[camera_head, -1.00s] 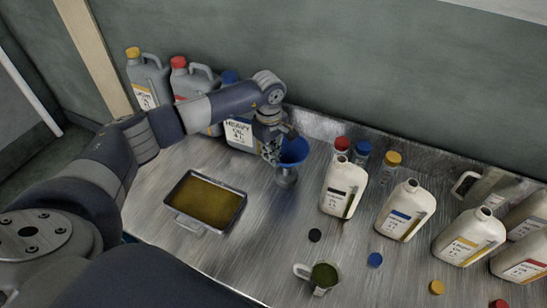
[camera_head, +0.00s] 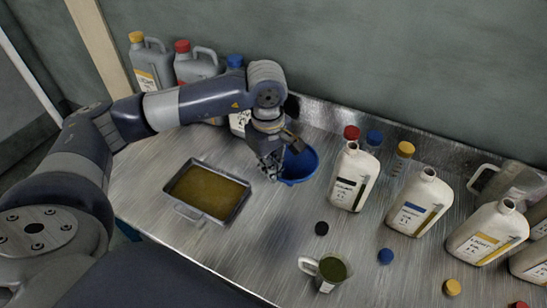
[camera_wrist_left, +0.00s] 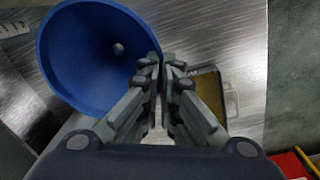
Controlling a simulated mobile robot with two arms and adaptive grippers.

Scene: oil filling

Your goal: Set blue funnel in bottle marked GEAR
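The blue funnel (camera_head: 302,166) is in front of the back wall, just right of my left gripper (camera_head: 273,168). In the left wrist view, the funnel (camera_wrist_left: 92,65) has its wide mouth and centre hole showing, and my gripper fingers (camera_wrist_left: 162,65) are closed together at its rim. The funnel appears held above the table. No label clearly reads GEAR. An open cream bottle with a black-striped label (camera_head: 352,180) stands right of the funnel; its small text is too blurred to read. My right gripper is not in view.
Open cream bottles with blue (camera_head: 418,205) and yellow (camera_head: 487,232) labels stand farther right. Several capped containers stand behind. An oil tray (camera_head: 180,208) lies left, a measuring jug (camera_head: 325,272) in front. Loose black (camera_head: 321,228) and blue (camera_head: 385,256) caps lie on the table.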

